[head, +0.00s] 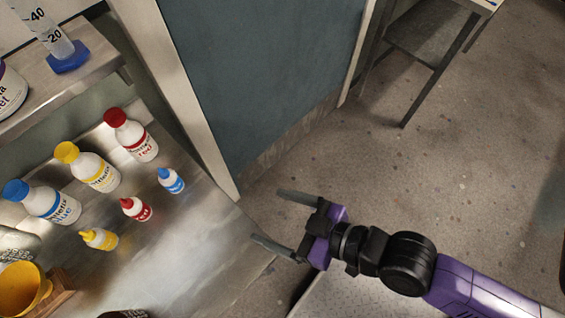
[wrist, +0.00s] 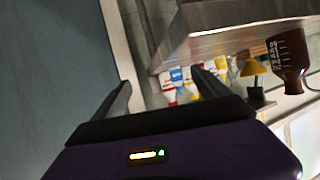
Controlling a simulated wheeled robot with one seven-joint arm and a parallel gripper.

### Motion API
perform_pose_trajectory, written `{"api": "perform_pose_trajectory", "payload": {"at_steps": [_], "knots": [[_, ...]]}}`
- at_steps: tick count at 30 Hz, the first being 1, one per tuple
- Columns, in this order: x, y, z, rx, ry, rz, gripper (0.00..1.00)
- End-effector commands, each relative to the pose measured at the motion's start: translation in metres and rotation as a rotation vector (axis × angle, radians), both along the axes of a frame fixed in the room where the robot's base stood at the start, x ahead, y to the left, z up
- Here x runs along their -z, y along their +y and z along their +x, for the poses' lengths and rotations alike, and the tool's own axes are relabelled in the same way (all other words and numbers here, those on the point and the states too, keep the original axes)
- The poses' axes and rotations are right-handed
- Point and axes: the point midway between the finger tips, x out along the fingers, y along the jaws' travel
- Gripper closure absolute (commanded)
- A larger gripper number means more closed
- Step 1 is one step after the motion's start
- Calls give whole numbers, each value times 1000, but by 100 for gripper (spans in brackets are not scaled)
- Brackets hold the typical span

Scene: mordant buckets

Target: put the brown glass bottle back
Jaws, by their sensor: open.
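A brown glass bottle (wrist: 287,60) with white graduation marks shows at the right edge of the wrist view. That view looks upside down, and the bottle's neck points toward the bottom of the picture. The bottle appears to be at the steel bench, apart from my gripper. My gripper (head: 268,215) is open and empty, off the right edge of the bench in the head view. Its two fingers also show in the wrist view (wrist: 160,80), with nothing between them. A dark object (head: 124,314) is cut off at the bottom of the head view; I cannot tell whether it is the bottle.
Several white bottles with red, yellow and blue caps, such as the large red-capped one (head: 131,136), stand on the steel bench (head: 190,265). A yellow funnel (head: 22,288) is at lower left. A shelf (head: 75,85) holds a measuring cylinder. The bench's right front is clear.

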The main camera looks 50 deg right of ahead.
Motion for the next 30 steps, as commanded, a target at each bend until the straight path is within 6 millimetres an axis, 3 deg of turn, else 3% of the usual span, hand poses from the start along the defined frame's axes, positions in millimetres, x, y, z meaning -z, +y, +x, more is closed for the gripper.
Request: {"api": "perform_pose_trajectory", "payload": {"at_steps": [1,4,10,15,30], "knots": [[-4,-17,-18,56,-7,-10,15],[-20,-40,-45,138,-52,-27,15],[-52,-58,-80,207,-126,-39,15],[-62,-60,-89,216,-150,-40,15],[-63,-60,-88,215,-152,-39,15]]}}
